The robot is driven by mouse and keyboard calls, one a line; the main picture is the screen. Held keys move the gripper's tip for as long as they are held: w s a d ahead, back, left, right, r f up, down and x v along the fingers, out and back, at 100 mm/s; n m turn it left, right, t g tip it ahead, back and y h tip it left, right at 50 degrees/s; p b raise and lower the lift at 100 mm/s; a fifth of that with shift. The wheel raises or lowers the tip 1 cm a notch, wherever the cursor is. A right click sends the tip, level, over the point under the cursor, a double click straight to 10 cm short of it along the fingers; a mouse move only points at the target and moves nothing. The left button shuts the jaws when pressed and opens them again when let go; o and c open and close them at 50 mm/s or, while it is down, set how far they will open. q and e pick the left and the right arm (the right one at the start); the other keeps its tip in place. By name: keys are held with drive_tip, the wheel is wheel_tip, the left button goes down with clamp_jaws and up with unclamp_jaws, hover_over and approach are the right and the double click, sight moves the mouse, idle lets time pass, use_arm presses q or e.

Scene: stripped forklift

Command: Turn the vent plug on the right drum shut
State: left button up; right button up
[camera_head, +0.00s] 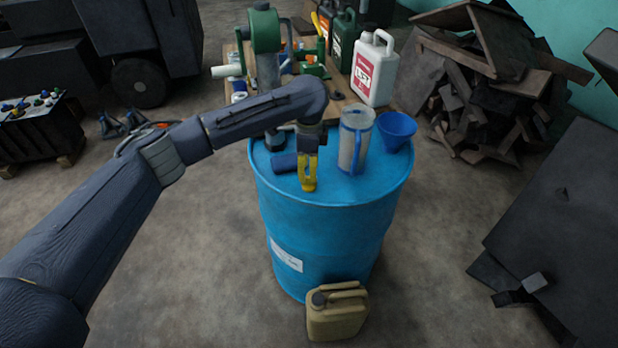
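One blue drum (325,235) stands upright in the middle; no second drum is clear. My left gripper (308,184), with yellow fingers, points down at the near left part of the drum top. I cannot tell whether its fingers are apart or closed, or touch the lid. No vent plug can be made out; the fingers may hide it. A small dark object (275,140) and a blue cylindrical object (284,163) lie left of the fingers, partly behind my arm. My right gripper is not in view.
A clear jug with a blue handle (353,145) and a blue funnel (396,130) stand on the drum, right of the gripper. Behind is a bench with a white canister (374,70). A tan jerrycan (337,312) stands before the drum. Scrap wood (490,80) is piled right.

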sight(309, 182)
use_arm(q)
drive_tip(key=shift+f, duration=1.8)
drive_tip(key=shift+c, duration=0.4)
clamp_jaws()
